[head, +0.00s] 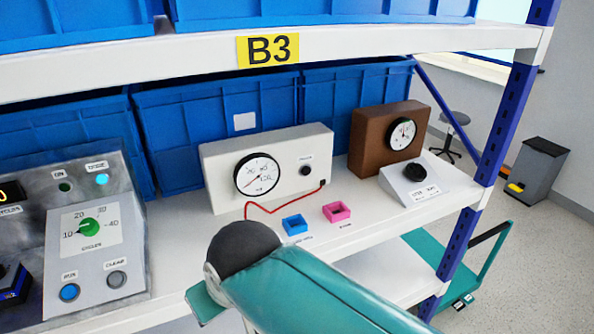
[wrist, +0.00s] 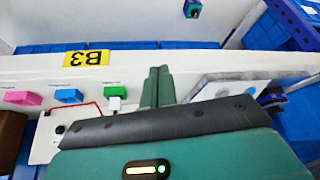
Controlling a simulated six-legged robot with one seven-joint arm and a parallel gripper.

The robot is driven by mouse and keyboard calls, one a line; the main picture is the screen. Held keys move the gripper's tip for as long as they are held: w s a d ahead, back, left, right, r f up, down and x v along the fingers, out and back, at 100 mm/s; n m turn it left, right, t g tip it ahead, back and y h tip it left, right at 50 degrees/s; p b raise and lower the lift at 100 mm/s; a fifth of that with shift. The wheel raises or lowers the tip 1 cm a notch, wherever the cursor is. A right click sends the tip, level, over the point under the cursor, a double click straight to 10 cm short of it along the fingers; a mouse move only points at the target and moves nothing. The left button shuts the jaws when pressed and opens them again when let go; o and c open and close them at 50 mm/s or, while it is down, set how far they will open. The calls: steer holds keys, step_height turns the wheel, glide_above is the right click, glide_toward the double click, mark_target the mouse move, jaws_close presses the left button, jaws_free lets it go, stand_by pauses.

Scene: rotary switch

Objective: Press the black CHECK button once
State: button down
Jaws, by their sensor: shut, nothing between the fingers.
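In the head view, a white gauge box (head: 265,160) stands on the shelf with a round black button (head: 305,171) at its right; the small label above it is too small to read. A grey sloped box (head: 418,186) farther right has another black knob or button (head: 415,172), its label also unclear. In the wrist view, my gripper (wrist: 157,72) is shut and empty, its green fingers together over the shelf. A black round part (wrist: 60,129) on the white box shows at the lower left. My arm hides part of the shelf front in the head view.
A control panel (head: 132,224) with a green dial stands at left. Blue (head: 295,225) and pink (head: 337,212) small holders and a red cable (head: 262,208) lie before the gauge box. A brown gauge box (head: 370,135) stands behind the sloped box. Blue bins (head: 215,115) line the back.

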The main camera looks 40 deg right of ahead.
mark_target(306, 171)
steer(key=w+d+m+y, duration=0.1)
steer(key=d+m, duration=0.1)
steer(key=d, duration=0.1)
steer(key=w+d+r+m+y, duration=0.1)
steer(key=w+d+m+y, duration=0.1)
steer(key=d+m, duration=0.1)
steer(key=w+d+m+y, duration=0.2)
steer(key=d+m, duration=0.1)
steer(key=shift+d+r, duration=0.3)
steer(key=d+m+t+h, duration=0.1)
steer(key=d+m, duration=0.1)
steer(key=d, duration=0.5)
steer(key=d+m+t+h, duration=0.1)
steer(key=d+m, duration=0.1)
steer(key=d, duration=0.6)
steer(key=w+d+f+m+t+h, duration=0.1)
steer(key=d+m+t+h, duration=0.1)
steer(key=d, duration=0.6)
steer(key=shift+d, duration=0.1)
steer(key=shift+w+d, duration=0.45)
steer(key=shift+w, duration=0.95)
steer(key=shift+w+d, duration=0.4)
steer(key=shift+w, duration=1)
steer(key=shift+w+d, duration=0.45)
steer(key=shift+w, duration=0.95)
